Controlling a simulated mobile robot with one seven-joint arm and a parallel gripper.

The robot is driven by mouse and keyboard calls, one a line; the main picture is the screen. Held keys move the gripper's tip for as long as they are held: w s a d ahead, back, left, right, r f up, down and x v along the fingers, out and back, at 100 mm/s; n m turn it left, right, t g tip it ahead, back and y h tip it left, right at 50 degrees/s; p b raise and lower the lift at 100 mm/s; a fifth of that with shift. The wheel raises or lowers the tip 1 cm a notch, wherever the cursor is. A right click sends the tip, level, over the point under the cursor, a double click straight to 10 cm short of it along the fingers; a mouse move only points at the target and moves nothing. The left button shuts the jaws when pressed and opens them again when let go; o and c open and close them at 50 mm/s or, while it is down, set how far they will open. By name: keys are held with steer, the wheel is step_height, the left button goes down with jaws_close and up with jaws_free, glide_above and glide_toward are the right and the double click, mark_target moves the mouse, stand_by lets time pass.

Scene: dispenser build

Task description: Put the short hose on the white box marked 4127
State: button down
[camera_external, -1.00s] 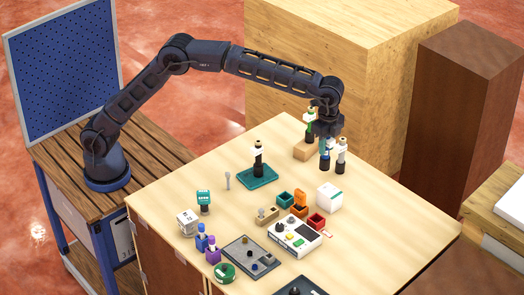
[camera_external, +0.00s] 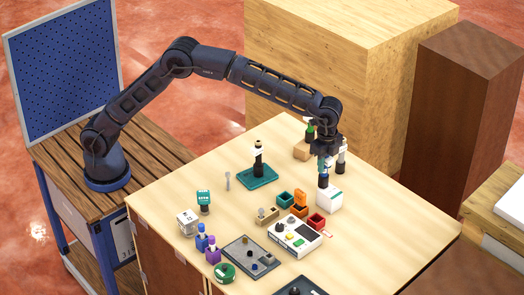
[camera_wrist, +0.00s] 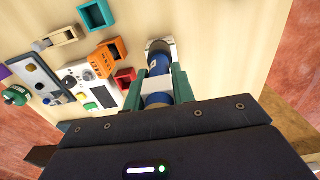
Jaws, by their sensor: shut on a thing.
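My gripper (camera_external: 325,158) is shut on a short dark-blue cylinder with a white band, taken as the short hose (camera_external: 323,181). In the wrist view the hose (camera_wrist: 158,66) sits between the green fingers (camera_wrist: 158,88), its dark end pointing away from me. The white box (camera_external: 330,199), with a small green mark, is directly below the hose in the external view. Its number is not legible. In the wrist view only pale edges of the box (camera_wrist: 152,43) show around the hose's end. I cannot tell whether the hose touches the box.
A black-and-white bottle (camera_external: 341,158) stands just behind my gripper. A wooden block (camera_external: 301,151) lies farther back. Red (camera_external: 316,221), orange (camera_external: 300,197) and teal (camera_external: 285,199) bins and a white device (camera_external: 294,238) are left of the box. The table's right side is clear.

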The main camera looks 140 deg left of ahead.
steer(key=c, duration=1.2)
jaws_free()
steer(key=shift+f, duration=0.1)
steer(key=shift+o, duration=0.2)
step_height(320, 180, up, 12)
steer(key=shift+r, duration=0.2)
